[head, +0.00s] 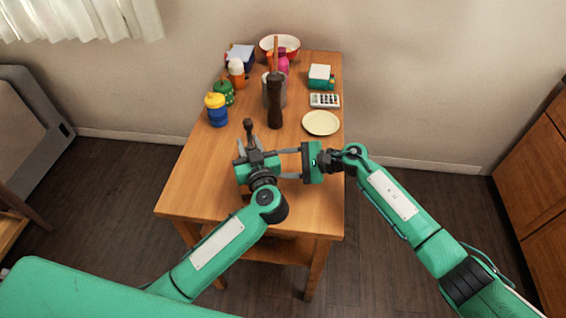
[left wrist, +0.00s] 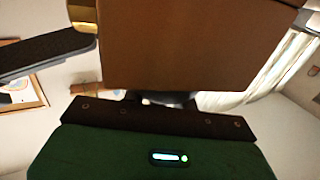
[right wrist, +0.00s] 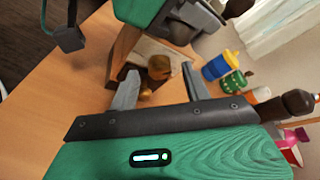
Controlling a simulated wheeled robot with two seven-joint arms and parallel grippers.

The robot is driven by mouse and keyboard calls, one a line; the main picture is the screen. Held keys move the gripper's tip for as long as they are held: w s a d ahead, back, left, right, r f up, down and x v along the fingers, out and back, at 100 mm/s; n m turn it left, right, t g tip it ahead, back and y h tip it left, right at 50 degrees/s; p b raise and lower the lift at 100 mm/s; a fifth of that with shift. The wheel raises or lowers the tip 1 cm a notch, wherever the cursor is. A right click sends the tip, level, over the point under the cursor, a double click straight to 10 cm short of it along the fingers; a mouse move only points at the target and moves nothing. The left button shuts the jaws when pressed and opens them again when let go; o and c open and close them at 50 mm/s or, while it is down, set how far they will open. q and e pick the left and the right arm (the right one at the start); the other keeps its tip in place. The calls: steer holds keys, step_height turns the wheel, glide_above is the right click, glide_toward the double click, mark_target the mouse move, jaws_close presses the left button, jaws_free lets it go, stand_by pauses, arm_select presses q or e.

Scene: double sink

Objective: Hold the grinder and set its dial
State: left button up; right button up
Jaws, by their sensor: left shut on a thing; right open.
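My left gripper (head: 254,152) is shut on the grinder, over the table's near half. In the left wrist view the grinder's brown body (left wrist: 180,45) fills the space between the fingers. In the head view the gripper mostly hides it; a dark stem with a round knob (head: 248,125) shows beyond, seemingly part of it. My right gripper (head: 283,163) is open, its fingers pointing left towards the left gripper. In the right wrist view a small brown round part (right wrist: 160,67), perhaps the dial, appears between and beyond the open fingers (right wrist: 160,88). Contact cannot be made out.
Beyond the grippers on the wooden table (head: 195,180) stand a tall dark mill (head: 274,108), a blue-yellow cup (head: 217,112), a green jar (head: 225,90), a cream plate (head: 320,122), a calculator-like pad (head: 325,100) and a red-white bowl (head: 290,43). The near left tabletop is clear.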

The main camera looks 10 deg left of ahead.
arm_select(q)
steer(key=shift+s+f, duration=0.1)
steer(key=shift+f, duration=0.3)
arm_select(e)
steer(key=shift+a+f, duration=0.1)
steer(key=shift+a, duration=0.1)
steer(key=shift+c, duration=0.5)
steer(key=c, duration=0.9)
arm_select(q)
steer(key=shift+a, duration=0.1)
arm_select(e)
steer(key=shift+w+a+m+g+h, duration=0.15)
steer(key=shift+m+g+h, duration=0.5)
steer(key=shift+m+g, duration=0.85)
steer(key=shift+w+m+g+h, duration=0.15)
steer(key=shift+m+g+h, duration=0.6)
steer(key=shift+m, duration=1.35)
